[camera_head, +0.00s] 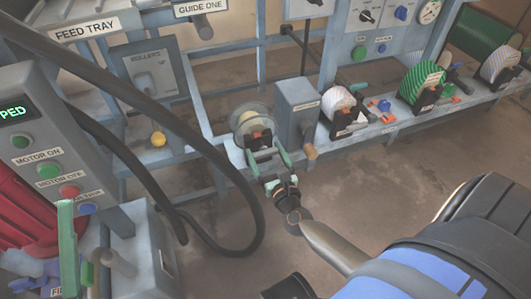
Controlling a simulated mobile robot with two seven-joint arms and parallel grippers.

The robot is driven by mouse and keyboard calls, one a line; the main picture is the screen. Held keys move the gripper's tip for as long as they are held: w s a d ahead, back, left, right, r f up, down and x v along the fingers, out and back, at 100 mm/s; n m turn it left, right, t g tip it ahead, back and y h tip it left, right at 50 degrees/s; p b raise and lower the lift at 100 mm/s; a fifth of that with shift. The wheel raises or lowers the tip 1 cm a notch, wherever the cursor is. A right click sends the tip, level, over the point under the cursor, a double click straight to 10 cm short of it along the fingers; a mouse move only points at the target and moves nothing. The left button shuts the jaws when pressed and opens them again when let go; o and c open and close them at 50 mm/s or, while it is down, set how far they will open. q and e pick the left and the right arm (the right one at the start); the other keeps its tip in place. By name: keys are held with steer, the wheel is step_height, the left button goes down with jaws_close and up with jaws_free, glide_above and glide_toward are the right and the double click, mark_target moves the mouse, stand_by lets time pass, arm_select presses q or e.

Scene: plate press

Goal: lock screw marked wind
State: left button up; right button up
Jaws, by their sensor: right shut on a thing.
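My right gripper (266,151) is at the front of the bench rail. Its two green fingers are spread on either side of a small black fitting (258,139) with a brown middle, in front of a round clear dial (251,116). It is shut on a part there, which the fingers and a small label plate mostly hide. I cannot read the label, so I cannot tell whether it says wind. An upright green bar (68,240) at the lower left looks like a finger of my left gripper. I cannot tell whether that gripper is open or shut.
A grey box (297,108) with a brown knob (310,152) stands close right of the dial. A white roll (340,102) and a green striped roll (421,82) sit further right. A thick black hose (258,215) loops at left. The floor (350,195) beyond the rail is clear.

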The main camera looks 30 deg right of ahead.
steer(key=o, duration=1.1)
steer(key=shift+c, duration=0.2)
